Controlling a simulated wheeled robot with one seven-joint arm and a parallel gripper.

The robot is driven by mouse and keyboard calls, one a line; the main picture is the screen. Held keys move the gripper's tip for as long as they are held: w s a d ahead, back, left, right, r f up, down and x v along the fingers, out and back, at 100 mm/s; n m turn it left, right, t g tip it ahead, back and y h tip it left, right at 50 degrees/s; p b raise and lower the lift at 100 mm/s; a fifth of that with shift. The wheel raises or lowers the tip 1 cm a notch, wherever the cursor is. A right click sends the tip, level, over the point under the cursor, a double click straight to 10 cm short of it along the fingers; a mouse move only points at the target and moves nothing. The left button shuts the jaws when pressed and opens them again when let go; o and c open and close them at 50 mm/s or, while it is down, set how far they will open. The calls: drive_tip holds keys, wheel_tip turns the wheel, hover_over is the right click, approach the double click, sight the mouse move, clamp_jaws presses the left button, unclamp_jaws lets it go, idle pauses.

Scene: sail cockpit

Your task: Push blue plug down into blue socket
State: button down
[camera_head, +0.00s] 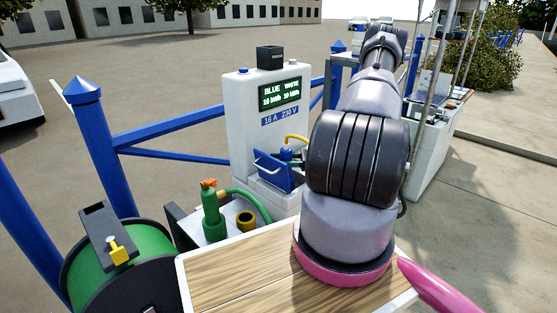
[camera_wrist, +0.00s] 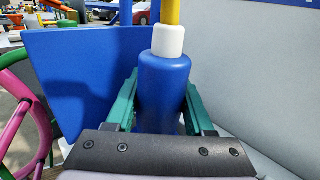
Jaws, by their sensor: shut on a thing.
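The blue plug (camera_wrist: 165,92) stands between the green fingers of my gripper (camera_wrist: 162,110) in the wrist view. It has a white collar and a yellow cable rising from its top. My gripper is shut on it. In the head view the plug (camera_head: 286,153) shows small at the white pedestal, beside a raised blue flap (camera_head: 272,172). The flap also stands behind and left of the plug in the wrist view (camera_wrist: 75,75). The socket opening and the plug's lower end are hidden, so I cannot tell how deep the plug sits.
The white power pedestal (camera_head: 250,115) has a lit display (camera_head: 280,95). A green hose fitting (camera_head: 212,212) and a brass ring (camera_head: 246,220) are at its left. A green reel (camera_head: 110,262) and a wooden tabletop (camera_head: 240,272) are in front. Blue railings run behind.

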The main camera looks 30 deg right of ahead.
drive_tip(key=shift+f, duration=0.35)
drive_tip(key=c, duration=0.5)
unclamp_jaws()
drive_tip(key=shift+c, duration=0.2)
drive_tip(key=v, duration=1.1)
drive_tip(key=shift+r, duration=0.1)
